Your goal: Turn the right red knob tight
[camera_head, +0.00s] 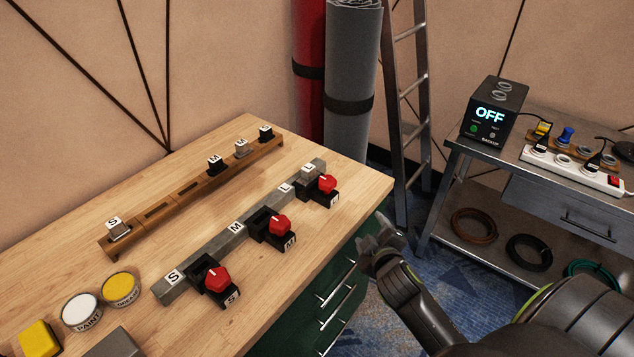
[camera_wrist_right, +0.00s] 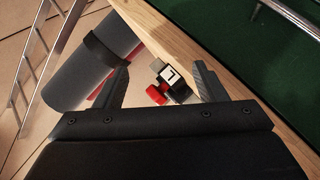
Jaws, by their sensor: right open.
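Three red knobs on black clamps sit along a grey rail (camera_head: 235,235) on the wooden workbench. The right red knob (camera_head: 327,184) is the farthest one, at the clamp marked L, close to the bench's right edge. The middle red knob (camera_head: 280,224) is marked M and the left red knob (camera_head: 217,279) is marked S. My right gripper (camera_head: 378,238) is open and empty, beyond the bench's right edge and apart from the right knob. My left gripper is out of view.
A wooden rack (camera_head: 190,195) with several small blocks lies behind the rail. A ladder (camera_head: 409,100) and rolled mats (camera_head: 350,90) stand behind the bench. A metal side table (camera_head: 480,145) with a screen box is at right.

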